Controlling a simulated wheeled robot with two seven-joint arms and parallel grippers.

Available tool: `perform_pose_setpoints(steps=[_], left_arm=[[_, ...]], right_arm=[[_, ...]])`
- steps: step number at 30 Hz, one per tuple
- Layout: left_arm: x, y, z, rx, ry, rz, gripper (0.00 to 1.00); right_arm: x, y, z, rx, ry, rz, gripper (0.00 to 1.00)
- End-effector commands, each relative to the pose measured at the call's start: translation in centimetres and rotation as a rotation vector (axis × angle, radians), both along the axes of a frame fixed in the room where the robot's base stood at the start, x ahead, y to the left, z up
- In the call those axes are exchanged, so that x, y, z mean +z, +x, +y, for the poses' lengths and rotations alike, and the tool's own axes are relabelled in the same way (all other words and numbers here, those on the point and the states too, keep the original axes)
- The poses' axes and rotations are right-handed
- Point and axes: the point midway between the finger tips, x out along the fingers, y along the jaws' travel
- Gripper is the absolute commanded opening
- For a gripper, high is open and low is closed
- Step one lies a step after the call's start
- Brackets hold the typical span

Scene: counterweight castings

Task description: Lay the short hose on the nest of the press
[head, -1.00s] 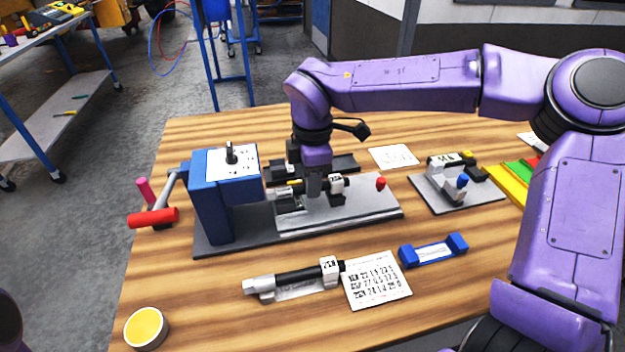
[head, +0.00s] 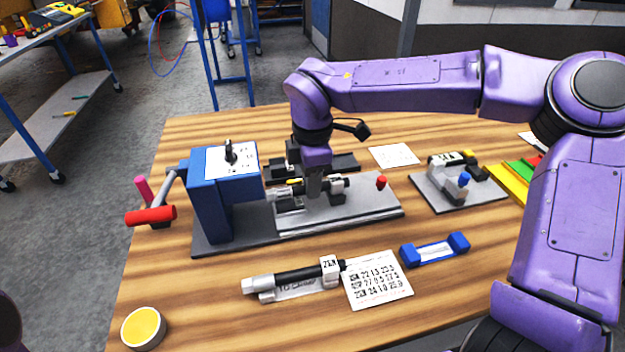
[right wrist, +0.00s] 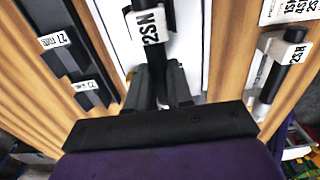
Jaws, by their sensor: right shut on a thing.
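My right gripper (head: 314,196) is shut on the short hose (head: 325,184), a black hose with a pale end fitting on its left and a white tag. The hose lies level, low over the grey bed of the blue press (head: 225,205), with its left end by the press head. The right wrist view shows the hose (right wrist: 152,82) between the fingers, its tag (right wrist: 150,27) just beyond them. The fingers hide part of the nest, so I cannot tell whether the hose touches it. My left gripper is out of view.
Another tagged hose (head: 300,274) lies on a holder in front, beside a printed card (head: 375,280) and a blue gauge (head: 434,249). A grey fixture with a blue knob (head: 463,179) stands right. A red-handled lever (head: 150,216) and a yellow-topped tin (head: 143,328) are left.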

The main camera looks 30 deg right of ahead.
Motion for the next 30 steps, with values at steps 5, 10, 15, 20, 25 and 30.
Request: perform_pose_setpoints(steps=[5,10,15,20,25,30], left_arm=[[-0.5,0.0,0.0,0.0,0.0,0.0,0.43],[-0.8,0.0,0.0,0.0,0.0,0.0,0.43],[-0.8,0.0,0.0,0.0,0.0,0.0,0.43],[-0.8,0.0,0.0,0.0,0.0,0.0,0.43],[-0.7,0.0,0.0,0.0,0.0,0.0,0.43],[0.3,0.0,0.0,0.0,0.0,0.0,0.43]], right_arm=[[-0.5,0.0,0.0,0.0,0.0,0.0,0.0],[-0.8,0.0,0.0,0.0,0.0,0.0,0.0],[-0.8,0.0,0.0,0.0,0.0,0.0,0.5],[-0.8,0.0,0.0,0.0,0.0,0.0,0.51],[-0.7,0.0,0.0,0.0,0.0,0.0,0.51],[0.6,0.0,0.0,0.0,0.0,-0.001,0.51]])
